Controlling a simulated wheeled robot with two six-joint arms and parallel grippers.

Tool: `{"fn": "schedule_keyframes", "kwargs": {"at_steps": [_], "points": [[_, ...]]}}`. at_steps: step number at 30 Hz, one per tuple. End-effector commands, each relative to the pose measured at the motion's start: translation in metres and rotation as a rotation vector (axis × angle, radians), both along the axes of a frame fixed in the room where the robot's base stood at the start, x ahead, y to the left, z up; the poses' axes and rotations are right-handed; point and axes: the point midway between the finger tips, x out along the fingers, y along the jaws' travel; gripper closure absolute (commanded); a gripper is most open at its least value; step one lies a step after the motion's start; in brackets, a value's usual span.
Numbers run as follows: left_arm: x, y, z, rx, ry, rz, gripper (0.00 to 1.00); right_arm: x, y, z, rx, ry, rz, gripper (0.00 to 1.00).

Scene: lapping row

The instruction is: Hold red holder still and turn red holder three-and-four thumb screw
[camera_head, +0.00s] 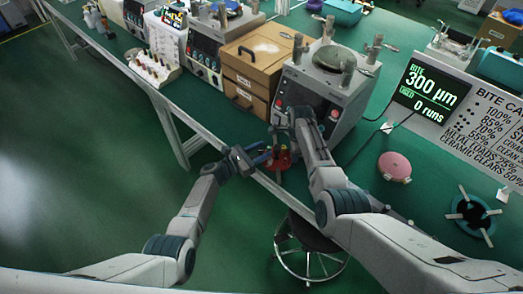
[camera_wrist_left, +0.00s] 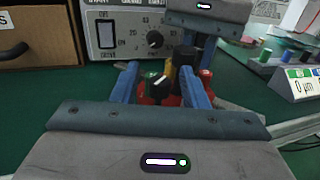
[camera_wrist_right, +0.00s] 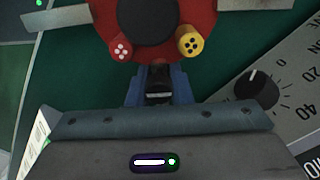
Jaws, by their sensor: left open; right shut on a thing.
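The red holder (camera_wrist_right: 150,22) is a red disc with a dark round centre, seen in part in the right wrist view. A red thumb screw (camera_wrist_right: 121,48) with white dots and a yellow one (camera_wrist_right: 190,42) with dark dots sit on its rim. My right gripper (camera_wrist_right: 158,82) is shut on a dark tab of the holder between these screws. In the left wrist view, my left gripper (camera_wrist_left: 158,85) is open, its blue fingers on either side of a black knob with a white mark (camera_wrist_left: 160,89). The holder (camera_head: 279,159) is partly hidden by the grippers in the head view.
A lapping machine (camera_head: 318,100) stands behind the holder, with wooden drawers (camera_head: 258,62) to its left. The green bench (camera_head: 375,140) has a pink disc (camera_head: 395,166) and a teal ring (camera_head: 470,212) at right. A stool (camera_head: 310,240) stands below the bench edge.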

Motion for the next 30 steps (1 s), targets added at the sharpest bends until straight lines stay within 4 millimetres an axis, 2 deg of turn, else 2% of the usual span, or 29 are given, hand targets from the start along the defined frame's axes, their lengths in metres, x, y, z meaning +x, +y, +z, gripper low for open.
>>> {"fn": "schedule_keyframes", "kwargs": {"at_steps": [10,11,16,17,25,30], "points": [[0.0023,-0.0035,-0.0001,0.0,0.0,0.0,0.6,0.0002,-0.0001,0.0,0.0,-0.001,0.0,1.0],[0.0023,-0.0035,-0.0001,0.0,0.0,0.0,0.64,0.0002,-0.0001,0.0,0.0,-0.001,0.0,1.0],[0.0023,-0.0033,0.0,0.0,0.0,0.0,0.97,0.0002,-0.0002,0.0,0.0,-0.001,0.0,1.0],[0.0023,-0.0033,-0.0001,0.0,0.0,0.0,1.0,0.0002,-0.0002,0.0,0.0,-0.001,0.0,1.0],[0.0022,-0.0038,0.0,0.0,-0.001,0.024,1.0,0.0002,-0.0004,0.0001,0.0,-0.001,0.0,1.0],[0.0016,-0.0046,-0.0005,-0.001,-0.001,0.099,1.0,0.0002,-0.0004,0.0,0.0,-0.001,0.0,1.0]]}}
